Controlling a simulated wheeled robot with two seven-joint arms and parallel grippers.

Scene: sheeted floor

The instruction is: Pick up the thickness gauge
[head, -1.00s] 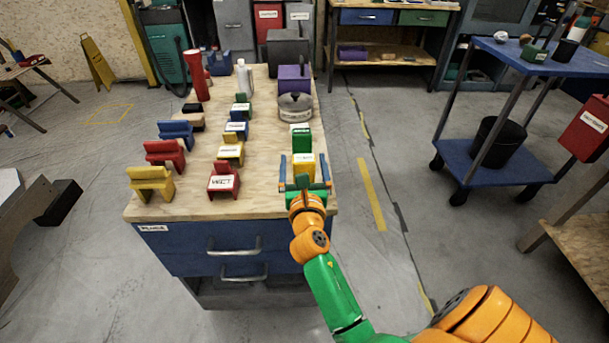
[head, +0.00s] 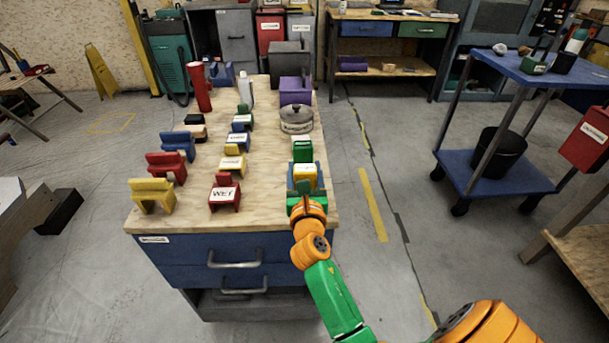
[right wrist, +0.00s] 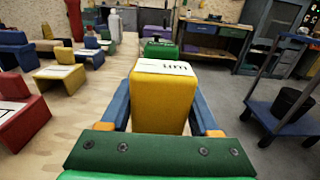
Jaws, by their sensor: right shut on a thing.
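A yellow block with a white label (head: 307,182) stands near the front right edge of the wooden bench top; I take it to be the thickness gauge. In the right wrist view the yellow block (right wrist: 160,98) fills the space between the blue fingers, and its label ends in "um". My right gripper (head: 305,175) is shut on the block, with one finger along each side. The block looks upright and at bench height; its base is hidden, so I cannot tell whether it touches the wood. My left gripper is out of view.
A green block (head: 302,151) stands just behind, then a round grey pot-like object (head: 296,121) and a purple box (head: 295,92). A red block (head: 224,194) and several coloured blocks stand to the left. Bare wood (head: 265,185) lies between. A blue cart (head: 495,178) stands right.

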